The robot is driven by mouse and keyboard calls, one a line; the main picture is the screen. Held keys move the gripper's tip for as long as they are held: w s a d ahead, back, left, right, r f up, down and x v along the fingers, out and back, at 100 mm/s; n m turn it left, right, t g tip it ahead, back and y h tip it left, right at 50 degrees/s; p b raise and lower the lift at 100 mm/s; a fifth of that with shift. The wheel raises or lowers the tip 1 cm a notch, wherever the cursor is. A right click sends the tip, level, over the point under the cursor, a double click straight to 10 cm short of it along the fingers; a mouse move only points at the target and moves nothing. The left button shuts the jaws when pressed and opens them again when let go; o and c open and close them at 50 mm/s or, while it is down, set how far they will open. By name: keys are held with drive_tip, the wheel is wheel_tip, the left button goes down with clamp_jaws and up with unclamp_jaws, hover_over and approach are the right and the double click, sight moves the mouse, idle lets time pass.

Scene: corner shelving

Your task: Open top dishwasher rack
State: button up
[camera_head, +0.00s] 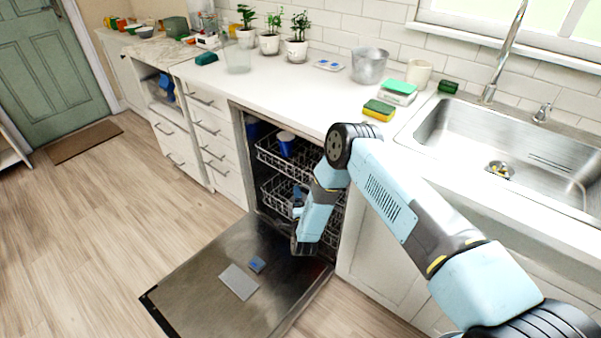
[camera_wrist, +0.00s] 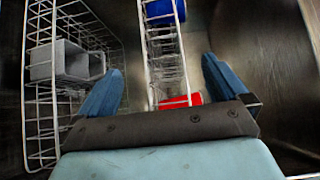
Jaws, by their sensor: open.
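The dishwasher (camera_head: 243,140) stands open under the counter, with its door (camera_head: 190,270) folded down flat. The top rack (camera_head: 272,158) is inside the cavity and holds a blue cup (camera_head: 286,145). In the wrist view the top rack (camera_wrist: 150,65) shows as a narrow wire rack with a blue item (camera_wrist: 165,10) and a red item (camera_wrist: 181,101). My gripper (camera_wrist: 163,85) is open, with one blue finger on each side of this rack's near end. I cannot tell whether the fingers touch the wire.
The lower rack (camera_head: 273,190) is below; in the wrist view it (camera_wrist: 38,100) is at left with a grey basket (camera_wrist: 70,62). A detergent tray (camera_head: 239,281) is on the door. The counter (camera_head: 300,95) is above.

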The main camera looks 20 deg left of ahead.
sight(295, 174)
drive_tip(key=x, duration=0.9)
drive_tip(key=d+x, duration=0.1)
drive_tip(key=x, duration=0.3)
drive_tip(key=shift+w+a, duration=0.15)
drive_tip(key=shift+w, duration=0.5)
